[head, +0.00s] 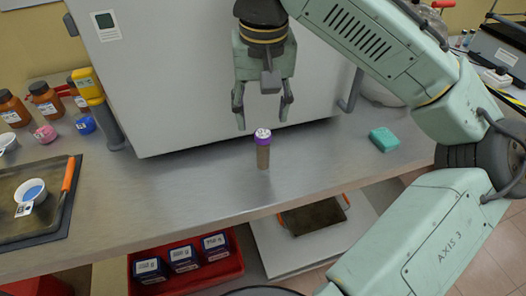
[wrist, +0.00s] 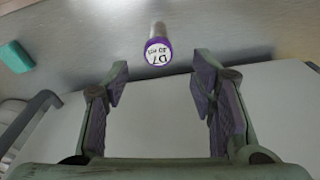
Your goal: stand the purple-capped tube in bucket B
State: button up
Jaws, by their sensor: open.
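The purple-capped tube (head: 263,150) stands upright on the steel bench, a little in front of the large white cabinet. In the wrist view its cap (wrist: 158,54) carries a white label that reads D7, and it lies beyond the fingertips, roughly midway between them. My gripper (head: 263,112) is open and empty, above and behind the tube in the head view. It also shows open in the wrist view (wrist: 160,80). No bucket marked B can be made out.
The white cabinet (head: 200,70) stands close behind my gripper. A teal block (head: 384,139) lies at the right on the bench. A dark tray (head: 25,222) and several brown bottles are at the left. A red bin (head: 238,264) of boxes sits below the bench edge.

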aim_at(263, 133)
jog(key=f, duration=0.4)
jog(key=f+p, duration=0.1)
jog(key=f, duration=0.1)
jog(key=shift+w+f, duration=0.25)
grip_shut()
dwell(0.5)
